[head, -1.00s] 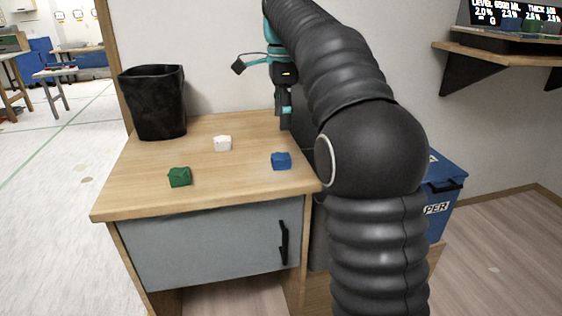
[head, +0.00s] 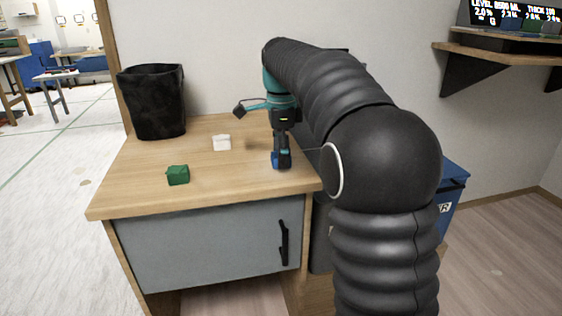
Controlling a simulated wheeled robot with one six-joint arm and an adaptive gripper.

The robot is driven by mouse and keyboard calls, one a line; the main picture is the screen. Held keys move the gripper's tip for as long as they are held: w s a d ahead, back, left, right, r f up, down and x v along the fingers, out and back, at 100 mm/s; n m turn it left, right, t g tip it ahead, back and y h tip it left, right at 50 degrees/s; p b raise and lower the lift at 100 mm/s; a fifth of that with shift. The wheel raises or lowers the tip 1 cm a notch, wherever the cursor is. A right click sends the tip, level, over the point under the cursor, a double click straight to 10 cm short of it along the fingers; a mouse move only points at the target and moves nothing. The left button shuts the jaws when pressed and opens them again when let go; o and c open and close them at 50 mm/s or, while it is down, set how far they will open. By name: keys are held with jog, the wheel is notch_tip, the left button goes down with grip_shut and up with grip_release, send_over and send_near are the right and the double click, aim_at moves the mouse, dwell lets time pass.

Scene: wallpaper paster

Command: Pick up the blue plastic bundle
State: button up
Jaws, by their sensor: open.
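The blue plastic bundle (head: 275,161) sits on the right part of the wooden tabletop, small and mostly hidden behind my gripper. My gripper (head: 282,163) points down over it, with its fingers at the bundle's height. The jaws are open. I cannot tell whether the fingers touch the bundle.
A green bundle (head: 178,175) lies at the front left of the wooden table (head: 130,195), and a white bundle (head: 222,142) lies farther back. A black bin (head: 153,103) stands at the back left corner. A blue bin (head: 452,185) stands on the floor to the right.

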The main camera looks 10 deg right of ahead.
jog(key=shift+c, duration=0.3)
jog(key=c, duration=0.9)
jog(key=shift+r, duration=0.15)
